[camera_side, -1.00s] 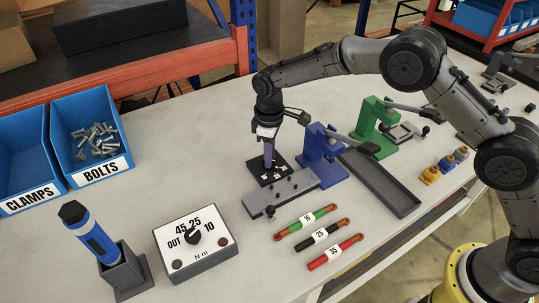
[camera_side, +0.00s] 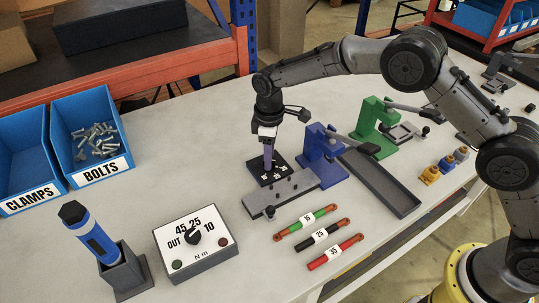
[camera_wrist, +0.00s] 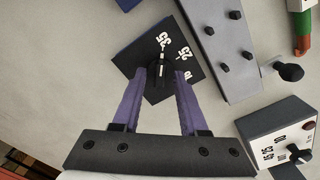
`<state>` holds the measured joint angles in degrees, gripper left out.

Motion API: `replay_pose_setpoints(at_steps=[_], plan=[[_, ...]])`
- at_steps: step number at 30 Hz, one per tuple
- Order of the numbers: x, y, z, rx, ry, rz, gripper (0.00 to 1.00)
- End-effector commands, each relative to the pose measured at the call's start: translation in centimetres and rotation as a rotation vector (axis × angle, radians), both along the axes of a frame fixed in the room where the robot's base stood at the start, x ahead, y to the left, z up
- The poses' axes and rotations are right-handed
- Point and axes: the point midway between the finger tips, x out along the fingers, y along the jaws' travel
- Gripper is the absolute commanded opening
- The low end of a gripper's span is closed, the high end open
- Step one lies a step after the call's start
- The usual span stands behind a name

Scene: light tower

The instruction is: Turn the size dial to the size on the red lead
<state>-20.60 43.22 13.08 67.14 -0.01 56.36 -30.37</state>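The size dial is a black plate (camera_side: 282,176) with white numbers, beside the blue press (camera_side: 322,155). In the wrist view its plate (camera_wrist: 128,57) shows 35 and 25. Its black knob (camera_wrist: 161,72) has a white line pointing up toward the 35. My gripper (camera_side: 268,168) is down at the dial; in the wrist view its purple fingers (camera_wrist: 161,78) stand on either side of the knob, seemingly closed on it. The red lead (camera_side: 336,252) lies front right with a white label that appears to read 35.
A black lead (camera_side: 318,236) and a green lead (camera_side: 305,223) lie beside the red one. A torque box (camera_side: 197,250) and a blue tool in a holder (camera_side: 122,272) stand front left. Blue bins (camera_side: 108,170) are at left. A green press (camera_side: 372,125) stands behind.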

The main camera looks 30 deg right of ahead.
Motion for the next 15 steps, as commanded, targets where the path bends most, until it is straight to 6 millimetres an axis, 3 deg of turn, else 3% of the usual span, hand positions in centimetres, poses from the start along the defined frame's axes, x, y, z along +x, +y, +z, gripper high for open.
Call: replay_pose_setpoints(at_steps=[10, 15], plan=[[0.0, 0.0, 0.0, -0.001, 0.002, -0.002, 0.47], [0.0, 0.0, 1.9, 0.0, -0.001, -0.002, 0.47]])
